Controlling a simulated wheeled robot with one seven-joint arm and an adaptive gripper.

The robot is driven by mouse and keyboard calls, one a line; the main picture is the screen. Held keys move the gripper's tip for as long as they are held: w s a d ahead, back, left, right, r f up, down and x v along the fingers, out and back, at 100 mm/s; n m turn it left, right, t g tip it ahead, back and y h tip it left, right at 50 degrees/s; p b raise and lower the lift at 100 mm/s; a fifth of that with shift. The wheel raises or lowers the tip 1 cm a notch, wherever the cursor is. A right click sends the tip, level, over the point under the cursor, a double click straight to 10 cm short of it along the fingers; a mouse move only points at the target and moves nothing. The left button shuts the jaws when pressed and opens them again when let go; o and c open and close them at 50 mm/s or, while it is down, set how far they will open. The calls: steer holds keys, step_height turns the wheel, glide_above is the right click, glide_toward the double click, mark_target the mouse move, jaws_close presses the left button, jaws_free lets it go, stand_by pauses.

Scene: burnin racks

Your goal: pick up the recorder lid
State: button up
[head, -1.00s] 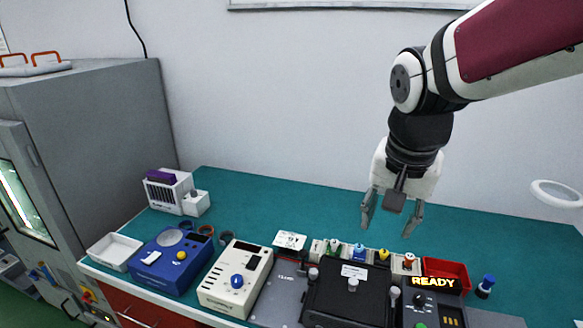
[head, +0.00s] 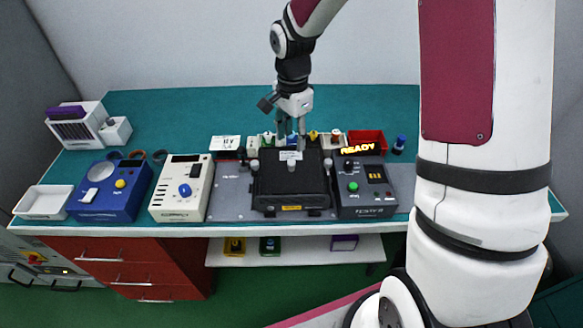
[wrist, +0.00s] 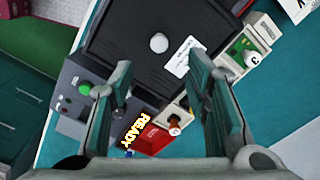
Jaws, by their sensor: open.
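A black lid-like panel (head: 275,182) with a pale round knob (head: 291,165) and a white label (head: 290,155) covers the black box at the middle of the bench; I take it as the recorder lid. In the wrist view the panel (wrist: 120,30) fills the upper middle, with its knob (wrist: 158,43) just beyond and between the fingertips. My gripper (head: 290,138) is open and empty, pointing down above the box's back edge. It also shows in the wrist view (wrist: 162,75), with the knob apart from both fingers.
A red bin (head: 367,137) and several small coloured-top parts line the back. A cream unit (head: 168,205) and a blue unit (head: 98,211) stand left.

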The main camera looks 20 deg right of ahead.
glide_above(291, 162)
steer(key=f, duration=0.4)
steer(key=shift+w+d+f, duration=0.1)
steer(key=shift+d, duration=0.1)
steer(key=f, duration=0.2)
steer(key=f+p, duration=0.1)
steer(key=f, duration=0.1)
steer(key=shift+s+a+f+p, duration=0.1)
steer(key=shift+s+a+p, duration=0.1)
steer(key=shift+p, duration=0.1)
steer(key=shift+f, duration=0.5)
steer(key=shift+w, duration=0.1)
jaws_close()
